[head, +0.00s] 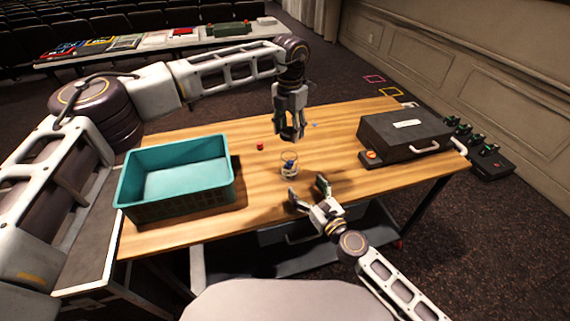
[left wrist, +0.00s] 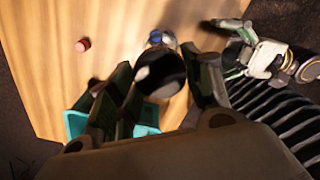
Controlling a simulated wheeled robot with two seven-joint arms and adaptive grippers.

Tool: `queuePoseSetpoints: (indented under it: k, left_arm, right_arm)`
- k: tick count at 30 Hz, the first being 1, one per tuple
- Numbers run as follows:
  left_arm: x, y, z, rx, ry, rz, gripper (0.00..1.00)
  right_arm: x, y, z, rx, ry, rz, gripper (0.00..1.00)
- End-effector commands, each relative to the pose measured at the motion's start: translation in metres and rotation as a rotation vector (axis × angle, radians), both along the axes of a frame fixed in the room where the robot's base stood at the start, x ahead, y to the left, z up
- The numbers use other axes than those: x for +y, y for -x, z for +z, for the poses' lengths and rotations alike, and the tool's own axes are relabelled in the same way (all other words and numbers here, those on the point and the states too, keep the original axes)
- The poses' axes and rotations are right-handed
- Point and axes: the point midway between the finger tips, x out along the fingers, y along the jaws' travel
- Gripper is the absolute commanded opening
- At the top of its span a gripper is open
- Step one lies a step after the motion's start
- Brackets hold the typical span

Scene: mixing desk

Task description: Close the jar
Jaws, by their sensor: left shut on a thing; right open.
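The clear glass jar (head: 289,170) stands upright on the wooden desk with something blue inside. In the left wrist view the jar (left wrist: 163,38) is partly hidden behind a dark round lid (left wrist: 160,72). My left gripper (head: 289,134) is above the jar, pointing down. It is shut on the lid, which shows between its fingers in the left wrist view and is apart from the jar in the head view. My right gripper (head: 309,192) is open and empty, just in front of the jar on the near side, its fingers spread.
A teal crate (head: 180,205) stands at the left of the desk. A small red thing (head: 260,146) lies behind and left of the jar. A dark case (head: 405,134) is on the right. The wood (head: 350,165) between jar and case is mostly clear.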

Motion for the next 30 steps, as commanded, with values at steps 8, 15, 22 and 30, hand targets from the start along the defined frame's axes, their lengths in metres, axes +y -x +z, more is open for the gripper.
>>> queuePoseSetpoints:
  k: [8, 15, 22, 30]
  left_arm:
    - [0.000, 0.000, 0.000, 0.000, 0.000, 0.010, 0.42]
    - [0.000, 0.000, 0.000, 0.000, 0.000, 0.009, 0.42]
    - [0.000, 0.000, 0.000, 0.000, 0.000, 0.009, 0.42]
    - [0.000, 0.000, 0.000, 0.000, 0.000, 0.009, 0.42]
  right_arm:
    - [0.000, 0.000, 0.000, 0.004, -0.007, -0.001, 0.83]
    - [0.000, -0.001, 0.000, 0.003, -0.006, -0.001, 0.83]
    - [0.003, -0.006, 0.000, 0.002, -0.006, -0.001, 0.83]
    - [0.011, -0.020, 0.001, 0.001, -0.005, 0.000, 0.83]
